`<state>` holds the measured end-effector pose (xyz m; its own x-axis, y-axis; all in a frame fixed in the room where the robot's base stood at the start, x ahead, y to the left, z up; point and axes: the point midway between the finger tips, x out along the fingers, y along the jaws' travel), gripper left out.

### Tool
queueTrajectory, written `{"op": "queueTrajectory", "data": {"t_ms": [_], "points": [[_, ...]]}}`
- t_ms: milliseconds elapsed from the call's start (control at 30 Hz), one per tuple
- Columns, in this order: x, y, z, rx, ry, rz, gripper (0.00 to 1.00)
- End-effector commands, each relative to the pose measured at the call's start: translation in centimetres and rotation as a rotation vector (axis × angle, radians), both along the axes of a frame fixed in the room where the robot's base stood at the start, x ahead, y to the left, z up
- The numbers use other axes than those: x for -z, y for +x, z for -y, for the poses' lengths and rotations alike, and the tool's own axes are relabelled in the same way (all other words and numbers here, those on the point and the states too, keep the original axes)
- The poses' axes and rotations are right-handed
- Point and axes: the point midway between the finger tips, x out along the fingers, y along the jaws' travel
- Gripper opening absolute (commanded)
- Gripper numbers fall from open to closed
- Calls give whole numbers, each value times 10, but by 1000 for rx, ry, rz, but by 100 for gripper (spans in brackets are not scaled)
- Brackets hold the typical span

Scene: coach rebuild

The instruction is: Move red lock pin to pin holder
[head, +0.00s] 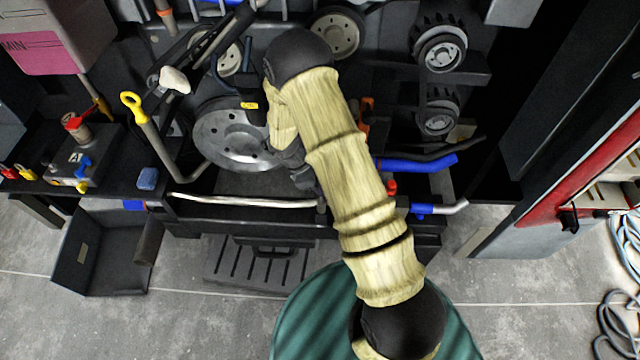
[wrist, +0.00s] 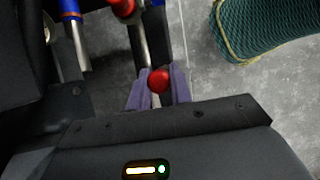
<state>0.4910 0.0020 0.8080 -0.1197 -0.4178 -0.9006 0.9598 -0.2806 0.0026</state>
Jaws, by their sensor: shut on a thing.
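In the wrist view the red lock pin (wrist: 159,81) shows as a round red head between the two purple-grey fingers of my gripper (wrist: 158,88). The fingers are shut on it. The shaft of the pin cannot be made out. In the head view my gripper is mostly hidden by my pale yellow arm, beside the large grey disc (head: 232,135), and the pin in it cannot be seen. I cannot tell for certain which thing is the pin holder.
A block with red, blue and yellow parts (head: 75,165) stands on the left ledge, near a yellow-handled dipstick (head: 132,103). A silver bar (head: 245,201) runs along the front. Blue-sleeved pipes (head: 420,163) lie at right. An open dark bin (head: 105,250) is below left.

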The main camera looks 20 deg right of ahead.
Motion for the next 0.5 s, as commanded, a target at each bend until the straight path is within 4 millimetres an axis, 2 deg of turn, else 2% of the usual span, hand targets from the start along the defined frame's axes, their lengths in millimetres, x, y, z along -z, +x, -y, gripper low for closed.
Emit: {"op": "queueTrajectory", "data": {"t_ms": [233,500], "points": [[11,0,0,0,-1,0,0],[11,0,0,0,-1,0,0]]}}
